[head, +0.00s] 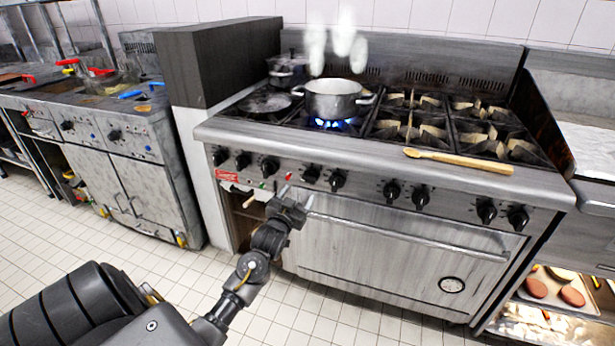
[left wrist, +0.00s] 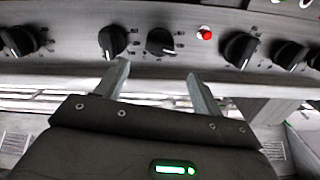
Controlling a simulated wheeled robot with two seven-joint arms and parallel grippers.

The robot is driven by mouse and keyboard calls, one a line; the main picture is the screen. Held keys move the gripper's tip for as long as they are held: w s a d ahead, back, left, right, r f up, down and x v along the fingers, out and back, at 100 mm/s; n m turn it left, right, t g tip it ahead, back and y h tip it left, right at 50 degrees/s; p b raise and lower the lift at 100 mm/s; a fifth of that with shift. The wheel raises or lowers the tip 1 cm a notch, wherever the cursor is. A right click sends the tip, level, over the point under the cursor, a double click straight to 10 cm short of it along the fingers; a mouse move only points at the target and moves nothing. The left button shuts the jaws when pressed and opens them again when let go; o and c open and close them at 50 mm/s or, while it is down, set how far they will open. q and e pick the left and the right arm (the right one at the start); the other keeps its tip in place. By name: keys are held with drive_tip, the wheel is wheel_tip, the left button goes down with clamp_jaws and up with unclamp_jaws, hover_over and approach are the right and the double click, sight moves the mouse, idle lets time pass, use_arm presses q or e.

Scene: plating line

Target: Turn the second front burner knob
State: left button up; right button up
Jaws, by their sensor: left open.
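Black knobs line the range's front panel in the head view. My left gripper (head: 296,195) is open in front of the panel, just below and slightly left of a black knob (head: 311,173). In the left wrist view, which looks turned over, that knob (left wrist: 161,42) lies beyond the gap between my open fingertips (left wrist: 158,78), with nothing between them. It sits at a different angle from the neighbouring knob (left wrist: 112,41). This neighbour is to its right in the head view (head: 337,180). No readable marking shows which burner each knob serves. My right gripper is not in view.
A steaming pot (head: 333,100) stands over a lit blue flame. A wooden spoon (head: 458,160) lies on the range's front edge. The oven handle (head: 400,236) runs below the panel. A red lamp (left wrist: 204,33) sits between knobs. Tiled floor in front is clear.

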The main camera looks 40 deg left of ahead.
sight(308, 180)
use_arm(q)
drive_tip(key=x, duration=0.8)
drive_tip(key=shift+w+a, duration=0.1)
drive_tip(key=shift+w, duration=0.2)
drive_tip(key=shift+w+a+b, duration=0.2)
drive_tip(key=shift+w+b, duration=0.1)
drive_tip(key=shift+w, duration=0.4)
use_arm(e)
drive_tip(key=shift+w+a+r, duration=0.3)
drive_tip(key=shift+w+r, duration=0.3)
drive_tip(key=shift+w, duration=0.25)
use_arm(q)
drive_tip(key=shift+c, duration=0.3)
